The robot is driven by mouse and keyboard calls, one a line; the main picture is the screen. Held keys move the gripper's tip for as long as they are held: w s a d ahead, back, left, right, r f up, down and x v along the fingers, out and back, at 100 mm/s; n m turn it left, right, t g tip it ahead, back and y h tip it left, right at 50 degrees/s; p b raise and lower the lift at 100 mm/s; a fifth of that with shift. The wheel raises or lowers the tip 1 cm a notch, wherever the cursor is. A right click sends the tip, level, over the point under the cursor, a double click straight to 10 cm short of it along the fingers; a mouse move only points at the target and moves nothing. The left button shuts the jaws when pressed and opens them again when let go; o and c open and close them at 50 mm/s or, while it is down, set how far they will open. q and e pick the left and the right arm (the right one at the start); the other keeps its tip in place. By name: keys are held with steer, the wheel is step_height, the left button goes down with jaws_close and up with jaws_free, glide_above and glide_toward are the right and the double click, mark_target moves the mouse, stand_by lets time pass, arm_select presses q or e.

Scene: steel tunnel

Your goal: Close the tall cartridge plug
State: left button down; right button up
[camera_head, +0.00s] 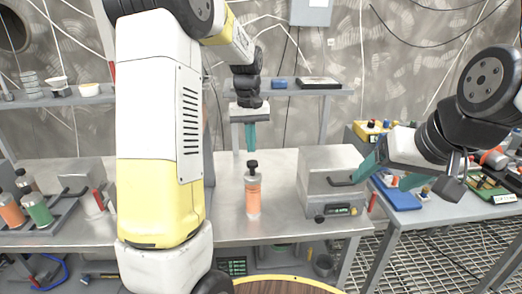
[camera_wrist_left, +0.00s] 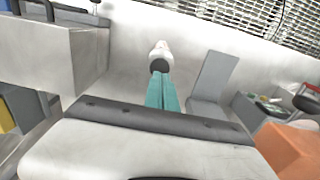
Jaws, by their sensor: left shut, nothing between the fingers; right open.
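The tall cartridge (camera_head: 253,199) stands upright on the steel table, with an orange body and a grey top. Its black plug (camera_head: 252,166) sticks up from the top. My left gripper (camera_head: 251,150) points down with its teal fingers together and empty, just above the plug, with a small gap showing. In the left wrist view the shut fingers (camera_wrist_left: 163,93) point toward a dark-ended pale object that looks like the cartridge top. My right gripper (camera_head: 391,174) is open and empty, to the right of the cartridge beside the grey box.
A grey box with a handle (camera_head: 331,182) stands right of the cartridge. A rack (camera_head: 62,216) with orange and green cartridges stands at the left. A shelf (camera_head: 300,92) runs behind. A blue tray (camera_head: 398,194) lies on the right table. Bare tabletop surrounds the cartridge.

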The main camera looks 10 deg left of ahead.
mark_target(252, 162)
arm_select(q)
steer(key=shift+f, duration=1.9)
